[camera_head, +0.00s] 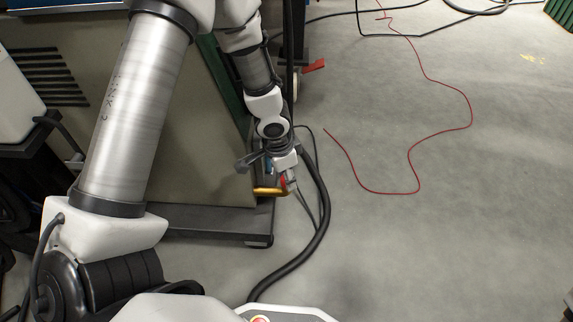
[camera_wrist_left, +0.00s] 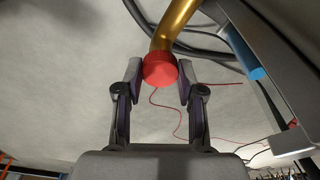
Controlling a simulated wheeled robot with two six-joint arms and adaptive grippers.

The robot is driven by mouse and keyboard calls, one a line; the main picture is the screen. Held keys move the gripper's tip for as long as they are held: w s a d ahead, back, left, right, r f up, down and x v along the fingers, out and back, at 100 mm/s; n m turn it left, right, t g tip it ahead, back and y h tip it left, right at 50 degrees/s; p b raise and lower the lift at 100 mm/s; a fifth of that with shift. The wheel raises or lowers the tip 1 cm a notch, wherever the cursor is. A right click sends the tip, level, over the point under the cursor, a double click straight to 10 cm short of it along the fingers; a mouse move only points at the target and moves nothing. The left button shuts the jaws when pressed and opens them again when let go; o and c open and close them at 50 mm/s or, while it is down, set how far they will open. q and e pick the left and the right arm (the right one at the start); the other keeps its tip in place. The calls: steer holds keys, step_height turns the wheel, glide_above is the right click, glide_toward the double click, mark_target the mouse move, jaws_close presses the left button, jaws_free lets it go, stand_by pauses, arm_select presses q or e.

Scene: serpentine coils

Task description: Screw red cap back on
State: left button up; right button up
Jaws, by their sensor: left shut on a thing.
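The red cap (camera_wrist_left: 160,70) sits at the end of a curved gold pipe (camera_wrist_left: 176,25) in the left wrist view. My left gripper (camera_wrist_left: 160,82) is shut on the red cap, one finger on each side of it. In the head view the gold pipe (camera_head: 268,191) juts out low by the machine, and my left gripper (camera_head: 287,182) is at its end. Only a sliver of red shows there, and the fingers hide most of the cap. I cannot tell whether the cap's thread is engaged with the pipe. My right gripper is not in view.
A grey-green machine cabinet (camera_head: 205,150) on a dark base stands left of the gripper. A thick black hose (camera_head: 318,235) runs down the floor close to the gripper. A thin red wire (camera_head: 410,160) lies on the open grey floor at right.

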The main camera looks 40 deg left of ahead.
arm_select(q)
steer(key=shift+r+m+p, duration=0.15)
steer(key=shift+m+p, duration=0.15)
steer(key=shift+p, duration=0.05)
steer(key=shift+m+p, duration=0.4)
steer(key=shift+p, duration=0.3)
steer(key=m+p, duration=0.1)
steer(key=p, duration=0.2)
steer(key=shift+r+m, duration=0.1)
steer(key=shift+m, duration=0.3)
steer(key=shift+m+p, duration=0.3)
steer(key=shift+p, duration=0.3)
jaws_close()
steer(key=shift+c, duration=0.5)
jaws_free()
steer(key=shift+w, duration=0.1)
